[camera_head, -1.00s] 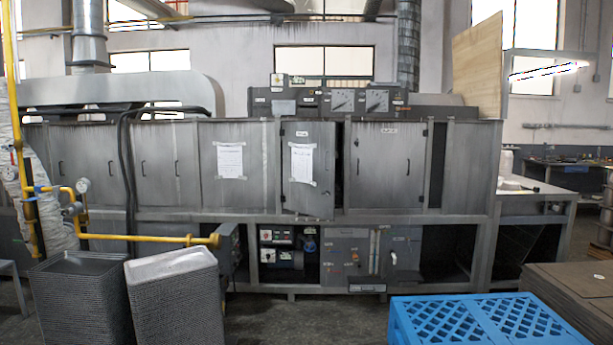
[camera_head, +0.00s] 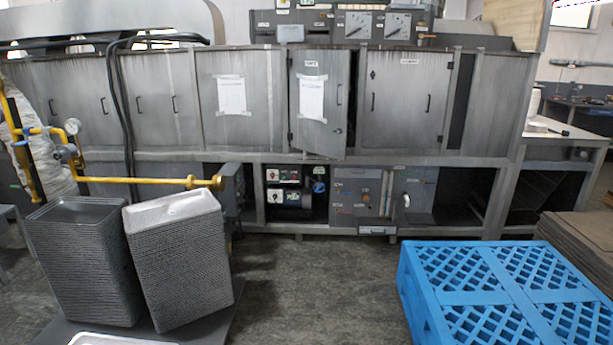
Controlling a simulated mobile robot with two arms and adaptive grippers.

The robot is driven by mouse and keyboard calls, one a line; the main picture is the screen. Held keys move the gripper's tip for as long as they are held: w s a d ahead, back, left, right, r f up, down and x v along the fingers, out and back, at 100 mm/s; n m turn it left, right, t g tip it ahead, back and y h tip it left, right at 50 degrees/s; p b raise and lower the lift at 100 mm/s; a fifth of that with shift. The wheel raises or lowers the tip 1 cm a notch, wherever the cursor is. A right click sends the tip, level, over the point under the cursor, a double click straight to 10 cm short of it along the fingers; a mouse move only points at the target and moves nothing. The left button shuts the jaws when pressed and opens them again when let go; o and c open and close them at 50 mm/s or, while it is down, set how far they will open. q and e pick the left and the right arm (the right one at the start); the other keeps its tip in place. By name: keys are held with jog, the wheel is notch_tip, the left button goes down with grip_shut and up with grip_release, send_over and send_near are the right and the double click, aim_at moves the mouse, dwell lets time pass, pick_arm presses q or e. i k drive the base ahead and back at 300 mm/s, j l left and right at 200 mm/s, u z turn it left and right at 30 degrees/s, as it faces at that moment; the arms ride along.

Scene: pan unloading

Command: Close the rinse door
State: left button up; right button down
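The rinse door is most likely the grey metal door (camera_head: 321,128) with a paper sheet taped on it, in the middle of the long machine (camera_head: 237,142). Its small label is too small to read. The door stands slightly ajar: its right edge is swung out, its lower right corner hangs below the frame, and a dark gap shows along its right side. Neither of my grippers is in view.
Two tall stacks of grey trays (camera_head: 180,260) stand at front left, near a yellow pipe (camera_head: 140,181). A blue pallet (camera_head: 500,290) is at front right, with brown stacked sheets (camera_head: 585,250) beside it. The floor (camera_head: 310,280) between stacks and pallet is clear.

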aim_at(319, 79)
jog(key=i, duration=2.6)
